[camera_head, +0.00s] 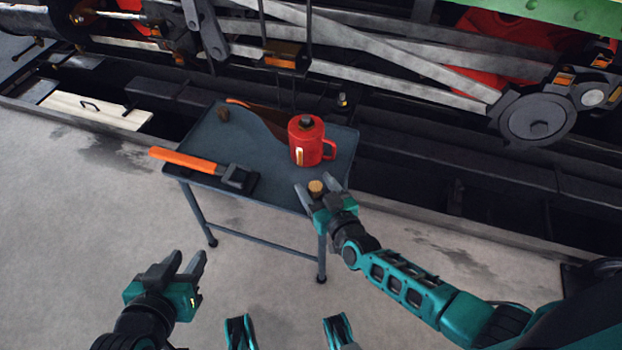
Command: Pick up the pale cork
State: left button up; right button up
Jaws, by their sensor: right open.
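The pale cork (316,186) stands near the front right edge of a small grey-blue table (275,180). My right gripper (317,184) is open, with one finger on each side of the cork. I cannot tell whether the fingers touch it. My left gripper (190,258) is open and empty, low at the left and apart from the table, with the floor behind it.
Tram machinery (400,75) lies behind the table.

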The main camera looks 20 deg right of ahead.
jog(key=shift+w+a, duration=0.1)
jog(key=shift+w, duration=0.2)
jog(key=shift+s, duration=0.1)
jog(key=shift+c, duration=0.6)
grip_shut()
